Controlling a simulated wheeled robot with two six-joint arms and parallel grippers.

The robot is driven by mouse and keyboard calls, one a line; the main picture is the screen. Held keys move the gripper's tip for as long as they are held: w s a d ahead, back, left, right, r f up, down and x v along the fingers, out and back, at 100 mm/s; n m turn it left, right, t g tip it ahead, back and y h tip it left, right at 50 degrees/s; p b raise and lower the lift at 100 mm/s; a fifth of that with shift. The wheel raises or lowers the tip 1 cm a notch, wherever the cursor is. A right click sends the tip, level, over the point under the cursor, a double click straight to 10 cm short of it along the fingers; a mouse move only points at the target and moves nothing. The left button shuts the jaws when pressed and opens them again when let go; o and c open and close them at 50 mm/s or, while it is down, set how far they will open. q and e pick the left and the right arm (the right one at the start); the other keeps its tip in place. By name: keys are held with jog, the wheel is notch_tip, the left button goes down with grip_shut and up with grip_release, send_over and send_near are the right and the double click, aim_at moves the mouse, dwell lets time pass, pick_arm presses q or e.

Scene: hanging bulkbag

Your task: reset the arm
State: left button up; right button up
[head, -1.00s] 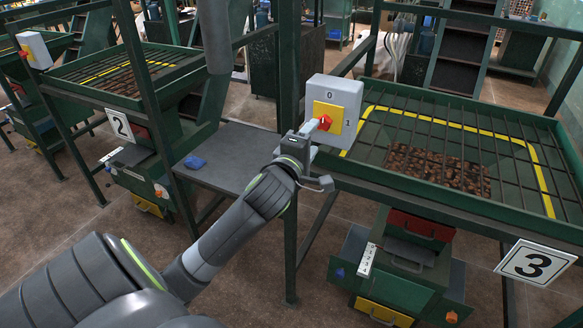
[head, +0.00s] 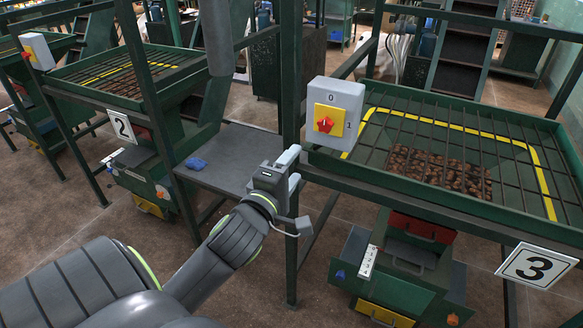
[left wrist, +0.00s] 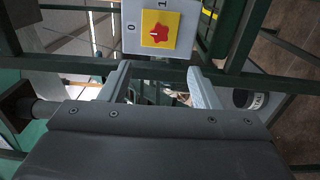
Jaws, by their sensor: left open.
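My left gripper (head: 291,190) is open and empty in the head view, below and left of the grey switch box at station 3. In the left wrist view its two fingers (left wrist: 160,82) stand apart with nothing between them. The switch box (head: 355,92) has a yellow plate and a red rotary knob (head: 325,124), marked 0 and 1. The knob also shows in the left wrist view (left wrist: 160,34), beyond the fingertips and apart from them. My right gripper is in neither view.
A green grated table (head: 400,183) with brown pieces under its bars stands right, with a sign 3 (head: 537,263). A green post (head: 290,250) stands beside my gripper. A grey side table (head: 225,172) holds a blue item (head: 196,163). Station 2 (head: 122,127) is at left.

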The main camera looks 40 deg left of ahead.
pick_arm(q)
jog(key=shift+f, duration=0.1)
jog(key=w+a+f+m+g, duration=0.1)
jog(key=a+f+m+g, duration=0.2)
jog(key=f, duration=1.1)
jog(key=w+a+f+m+g, duration=0.1)
jog(key=a+f+m+g, duration=0.2)
jog(key=f, duration=1.2)
jog(key=s+d+f+m+g+h, duration=0.1)
jog(key=s+f+m+g, duration=0.3)
jog(key=f, duration=0.6)
jog(key=s+d+f+m+h, duration=0.1)
jog(key=s+f+m, duration=0.2)
jog(key=s+f, duration=0.5)
jog(key=s+d+f+m+g, duration=0.3)
jog(key=s+f, duration=0.6)
jog(key=s, duration=0.4)
jog(key=s+d+f+m+g+h, duration=0.1)
jog(key=s+d+f+m+g, duration=0.2)
jog(key=s+f, duration=0.7)
jog(key=s+d+m, duration=0.1)
jog(key=s, duration=0.2)
jog(key=shift+s+f, duration=0.15)
jog(key=shift+s, duration=0.15)
jog(key=shift+d, duration=0.1)
